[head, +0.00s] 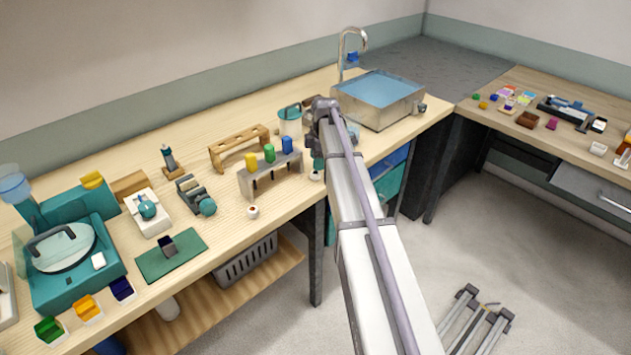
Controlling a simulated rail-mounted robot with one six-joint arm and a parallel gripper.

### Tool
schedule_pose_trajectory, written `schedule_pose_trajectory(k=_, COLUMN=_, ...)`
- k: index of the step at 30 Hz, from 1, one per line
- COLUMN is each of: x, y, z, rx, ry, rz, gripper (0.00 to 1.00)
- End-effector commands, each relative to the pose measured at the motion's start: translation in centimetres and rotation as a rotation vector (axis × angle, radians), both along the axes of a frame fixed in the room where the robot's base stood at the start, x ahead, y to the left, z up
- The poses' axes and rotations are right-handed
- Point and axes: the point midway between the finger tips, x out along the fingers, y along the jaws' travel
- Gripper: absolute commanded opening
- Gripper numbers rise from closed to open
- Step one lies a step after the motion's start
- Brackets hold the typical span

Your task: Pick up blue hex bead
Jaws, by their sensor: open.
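A blue six-sided-looking piece (287,145) stands upright at the right end of a grey rack (272,178), beside a green piece (269,153) and a yellow piece (251,162). It may be the blue hex bead, but its shape is too small to be sure. My gripper (317,163) is at the far end of my arm, just right of the rack and apart from the blue piece. It is open, with its fingers partly hidden by my arm. I see nothing held in it.
A wooden rack (238,147) stands behind the grey one. A clear beaker (290,122) and a metal sink (380,116) are near my arm. A small white jar (252,212) sits at the bench's front edge. Bare wood lies left of the racks' front.

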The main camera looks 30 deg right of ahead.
Motion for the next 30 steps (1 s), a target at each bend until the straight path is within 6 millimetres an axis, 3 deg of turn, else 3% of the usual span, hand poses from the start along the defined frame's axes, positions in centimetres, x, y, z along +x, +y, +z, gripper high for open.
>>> schedule_pose_trajectory(k=3, x=-0.1, y=0.4, z=-2.9, rx=0.000, ry=0.000, rz=0.000, gripper=0.50)
schedule_pose_trajectory(k=7, x=0.0, y=0.7, z=-5.0, rx=0.000, ry=0.000, rz=-0.001, gripper=0.50)
schedule_pose_trajectory(k=14, x=0.0, y=0.7, z=-4.7, rx=0.000, ry=0.000, rz=-0.001, gripper=0.50)
schedule_pose_trajectory(k=27, x=0.0, y=0.7, z=-4.6, rx=0.000, ry=0.000, rz=-0.001, gripper=0.10)
schedule_pose_trajectory(k=30, x=0.0, y=0.7, z=-4.6, rx=0.000, ry=0.000, rz=-0.001, gripper=0.10)
